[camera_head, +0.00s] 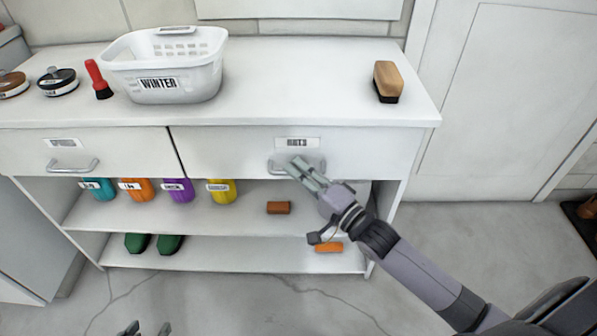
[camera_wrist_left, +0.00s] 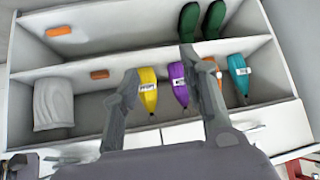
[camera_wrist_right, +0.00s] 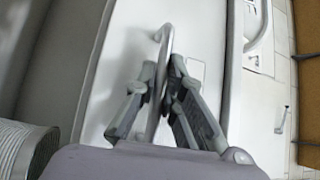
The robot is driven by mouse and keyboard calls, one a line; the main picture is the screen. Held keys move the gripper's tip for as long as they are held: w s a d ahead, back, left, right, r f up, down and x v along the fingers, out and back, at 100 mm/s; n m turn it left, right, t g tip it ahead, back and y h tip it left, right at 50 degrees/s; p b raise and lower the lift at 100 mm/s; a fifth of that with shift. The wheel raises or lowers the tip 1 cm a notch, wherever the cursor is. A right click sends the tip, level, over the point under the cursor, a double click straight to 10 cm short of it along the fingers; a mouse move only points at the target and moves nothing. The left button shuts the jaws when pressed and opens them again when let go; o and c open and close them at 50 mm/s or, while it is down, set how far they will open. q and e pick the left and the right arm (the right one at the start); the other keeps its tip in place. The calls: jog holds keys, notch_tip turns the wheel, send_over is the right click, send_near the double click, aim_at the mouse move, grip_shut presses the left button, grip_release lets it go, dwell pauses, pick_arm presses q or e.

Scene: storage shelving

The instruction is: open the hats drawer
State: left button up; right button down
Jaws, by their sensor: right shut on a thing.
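The hats drawer (camera_head: 230,152) is the right-hand drawer of the white cabinet, with a label (camera_head: 297,143) on its front. Its front looks flush with the cabinet, as far as I can tell. Its bar handle (camera_head: 276,167) is partly hidden by my right gripper (camera_head: 299,170). In the right wrist view, my right gripper (camera_wrist_right: 167,72) has its fingers on both sides of the handle (camera_wrist_right: 154,110) and is shut on it. My left gripper (camera_head: 145,328) shows only its tips at the bottom edge of the head view. In the left wrist view it (camera_wrist_left: 158,68) is open and empty.
On the cabinet top are a white WINTER basket (camera_head: 160,85), a brush (camera_head: 388,82), a red-handled brush (camera_head: 98,78) and round tins (camera_head: 58,81). The left drawer (camera_head: 110,150) is closed. Floor in front is clear.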

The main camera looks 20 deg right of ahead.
dwell(0.7)
pick_arm(q)
jog(key=s+a+g+y+p, duration=0.1)
jog(key=s+a+g+p, duration=0.3)
jog(key=s, duration=0.5)
notch_tip(320, 180, down, 23)
jog(key=s+d+g+p, duration=0.1)
jog(key=s+g+p, duration=0.1)
jog(key=p, duration=0.4)
jog(key=shift+s+f, duration=0.15)
jog(key=shift+s, duration=0.2)
pick_arm(e)
jog(key=s+a, duration=0.4)
jog(key=s, duration=0.6)
jog(key=s+a, duration=0.4)
jog(key=s, duration=0.7)
jog(key=shift+a, duration=0.35)
jog(key=shift+f, duration=0.1)
jog(key=c, duration=1.7)
grip_release()
jog(key=shift+w, duration=0.1)
